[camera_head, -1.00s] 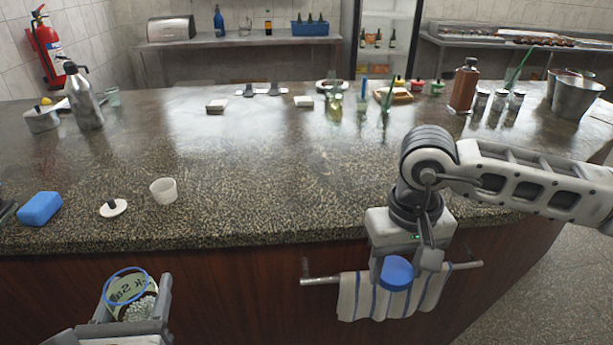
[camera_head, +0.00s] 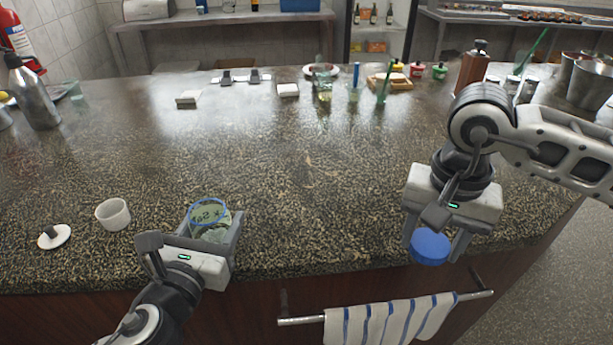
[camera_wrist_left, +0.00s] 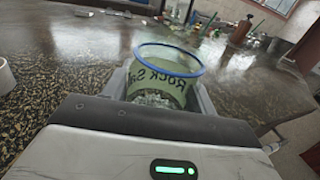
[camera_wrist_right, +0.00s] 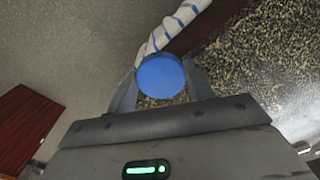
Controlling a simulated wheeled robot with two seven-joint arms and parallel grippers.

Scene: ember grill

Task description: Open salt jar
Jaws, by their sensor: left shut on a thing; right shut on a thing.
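The salt jar (camera_head: 209,214) is a clear jar with a blue rim, an open top and a green label. In the left wrist view the jar (camera_wrist_left: 168,75) shows part of the words "Rock Salt" and white grains low inside. My left gripper (camera_head: 215,235) is shut on the jar at the counter's front edge. I cannot tell whether the jar touches the counter. The round blue lid (camera_head: 430,248) is off the jar, well to its right. My right gripper (camera_head: 437,245) is shut on the lid, which also shows in the right wrist view (camera_wrist_right: 161,76).
A white cup (camera_head: 113,215) and a white lid with a dark knob (camera_head: 54,237) stand left of the jar. A striped towel (camera_head: 390,320) hangs on the front rail below my right gripper. The middle of the counter (camera_head: 300,170) is clear.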

